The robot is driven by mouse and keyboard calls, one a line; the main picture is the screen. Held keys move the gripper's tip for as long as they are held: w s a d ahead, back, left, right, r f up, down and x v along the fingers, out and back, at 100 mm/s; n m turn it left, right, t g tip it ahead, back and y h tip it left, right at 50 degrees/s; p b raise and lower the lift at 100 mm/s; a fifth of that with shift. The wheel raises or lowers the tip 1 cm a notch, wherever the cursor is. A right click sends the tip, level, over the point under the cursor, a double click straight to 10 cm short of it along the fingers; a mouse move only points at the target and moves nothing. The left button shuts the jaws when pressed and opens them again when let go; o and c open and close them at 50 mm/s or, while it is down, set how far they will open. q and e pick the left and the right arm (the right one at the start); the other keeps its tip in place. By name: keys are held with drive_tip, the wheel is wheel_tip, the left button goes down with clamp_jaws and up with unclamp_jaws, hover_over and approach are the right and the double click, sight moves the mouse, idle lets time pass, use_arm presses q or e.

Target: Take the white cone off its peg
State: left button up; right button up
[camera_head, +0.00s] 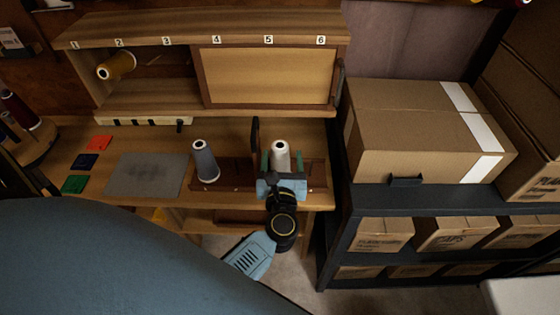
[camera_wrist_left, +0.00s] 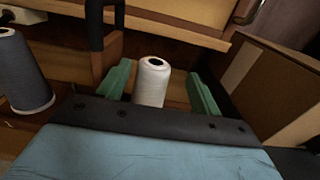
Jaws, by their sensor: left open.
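The white cone (camera_head: 281,153) stands upright on the wooden rack (camera_head: 317,176) on the bench. It also shows in the left wrist view (camera_wrist_left: 151,82), where its hollow top faces up. My left gripper (camera_head: 280,162) is open, with its green fingers on either side of the white cone. In the left wrist view the fingers (camera_wrist_left: 160,84) are apart from the cone, with a gap on each side. The peg is hidden inside the cone. My right gripper is not in view.
A grey cone (camera_head: 205,162) stands to the left on the same rack. A dark upright post (camera_head: 255,142) rises between the two cones. A large cardboard box (camera_head: 420,125) is to the right.

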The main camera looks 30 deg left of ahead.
sight(280, 152)
use_arm(q)
drive_tip(key=x, duration=0.5)
drive_tip(key=shift+s+a+p, duration=0.15)
drive_tip(key=shift+a+p, duration=0.05)
drive_tip(key=shift+p, duration=0.1)
clamp_jaws()
drive_tip(key=shift+r, duration=0.1)
